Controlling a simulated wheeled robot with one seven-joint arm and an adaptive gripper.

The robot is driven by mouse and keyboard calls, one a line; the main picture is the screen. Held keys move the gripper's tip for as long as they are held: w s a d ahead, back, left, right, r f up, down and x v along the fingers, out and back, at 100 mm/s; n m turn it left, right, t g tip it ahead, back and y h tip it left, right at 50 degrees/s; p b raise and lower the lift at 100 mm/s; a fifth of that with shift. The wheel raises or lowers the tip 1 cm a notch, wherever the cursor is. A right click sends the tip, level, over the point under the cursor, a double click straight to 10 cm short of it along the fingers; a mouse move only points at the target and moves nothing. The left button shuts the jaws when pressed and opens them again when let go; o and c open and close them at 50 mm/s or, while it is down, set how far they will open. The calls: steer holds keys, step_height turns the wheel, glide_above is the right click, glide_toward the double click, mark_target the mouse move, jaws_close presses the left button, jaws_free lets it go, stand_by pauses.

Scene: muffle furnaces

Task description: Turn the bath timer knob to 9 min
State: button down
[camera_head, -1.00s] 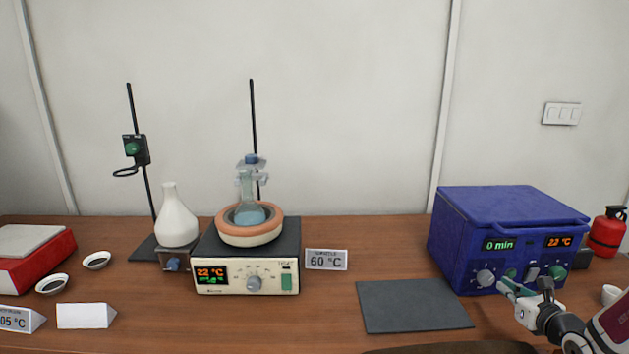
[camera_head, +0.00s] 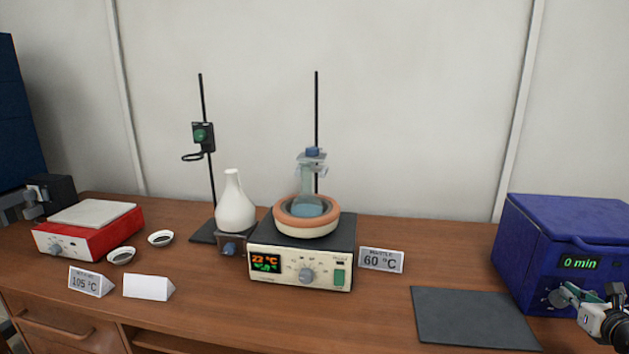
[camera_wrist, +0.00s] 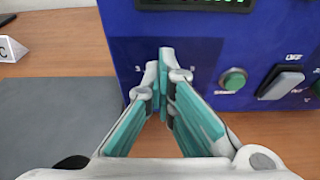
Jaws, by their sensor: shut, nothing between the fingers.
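The blue bath (camera_head: 530,232) stands at the right edge of the head view, partly cut off. Its green timer display (camera_head: 578,263) reads 0 min. The grey timer knob (camera_head: 553,298) is low on its front panel, partly covered by my gripper (camera_head: 567,293). In the wrist view my gripper (camera_wrist: 163,105) is shut, its teal-padded fingers pointing at the bath front (camera_wrist: 205,40) where the knob sits. The fingertips hide the knob there, with dial marks visible on both sides. Whether the tips touch the knob I cannot tell.
A green start button (camera_wrist: 233,80) and a grey rocker switch (camera_wrist: 281,82) are right of the fingers. A dark mat (camera_head: 470,316) lies left of the bath. A heating mantle (camera_head: 300,272) and a red hotplate (camera_head: 85,238) stand farther left.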

steer(key=shift+w+r, duration=0.15)
steer(key=shift+w, duration=0.2)
steer(key=shift+d+b, duration=0.3)
steer(key=shift+b, duration=0.55)
steer(key=shift+s+d+b, duration=0.25)
steer(key=shift+d+b, duration=0.1)
steer(key=shift+b, duration=0.1)
stand_by(0.3)
steer(key=shift+s+r, duration=0.1)
steer(key=shift+r, duration=0.1)
steer(key=s+a+p, duration=0.1)
steer(key=s, duration=0.5)
steer(key=shift+a, duration=0.15)
stand_by(0.3)
